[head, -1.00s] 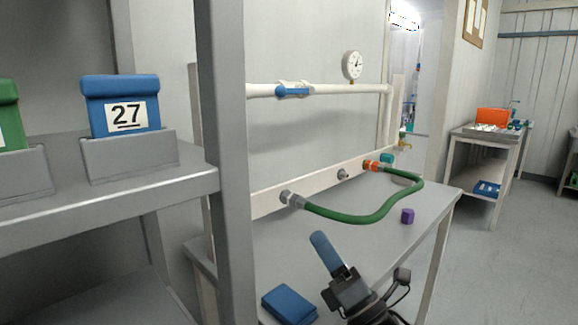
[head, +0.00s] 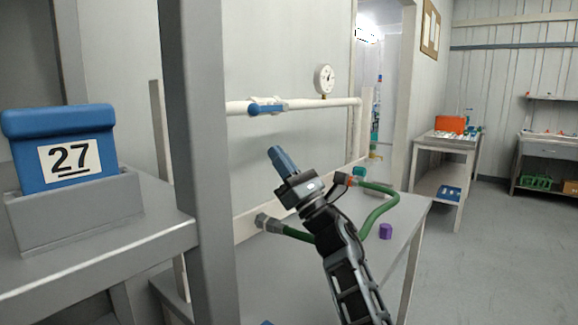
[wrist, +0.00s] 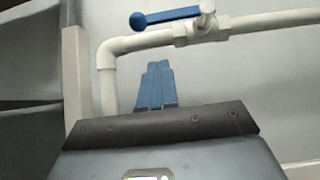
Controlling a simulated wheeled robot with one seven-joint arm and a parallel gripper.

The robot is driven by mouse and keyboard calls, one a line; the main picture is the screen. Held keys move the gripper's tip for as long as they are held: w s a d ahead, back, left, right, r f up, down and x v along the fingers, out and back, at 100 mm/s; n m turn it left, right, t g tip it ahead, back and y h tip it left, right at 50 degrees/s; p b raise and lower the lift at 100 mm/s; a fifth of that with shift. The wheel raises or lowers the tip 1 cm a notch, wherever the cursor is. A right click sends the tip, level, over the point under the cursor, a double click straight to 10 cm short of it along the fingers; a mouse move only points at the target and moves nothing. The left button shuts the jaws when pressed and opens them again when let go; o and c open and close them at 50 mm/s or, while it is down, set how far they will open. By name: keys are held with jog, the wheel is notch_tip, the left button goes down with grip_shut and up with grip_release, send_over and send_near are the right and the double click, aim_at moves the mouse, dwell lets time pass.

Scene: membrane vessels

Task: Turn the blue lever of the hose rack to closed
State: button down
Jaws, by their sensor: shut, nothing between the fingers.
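The blue lever (head: 267,109) sits on a white pipe of the hose rack (head: 311,103) and lies along the pipe in the head view. In the wrist view the blue lever (wrist: 172,16) points left from its valve, just above and roughly along the pipe. My gripper (head: 276,152) has blue fingers and is shut and empty. It is below the lever and apart from it in the head view. In the wrist view my gripper (wrist: 156,70) points up toward the pipe, below the lever.
A grey shelf post (head: 195,150) and a blue bin marked 27 (head: 70,155) stand close on the left. A round gauge (head: 324,78) tops the pipe. Open floor lies to the right.

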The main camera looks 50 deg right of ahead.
aim_at(270, 108)
notch_tip(270, 108, up, 6)
jog(key=w+p, duration=0.2)
jog(key=p, duration=0.1)
jog(key=shift+w+r, duration=0.25)
jog(key=shift+a+r+m+h, duration=0.1)
jog(key=shift+a+m+h, duration=0.1)
jog(key=shift+m+h, duration=0.3)
jog(key=shift+r+m+h, duration=0.2)
jog(key=shift+m+h, duration=0.3)
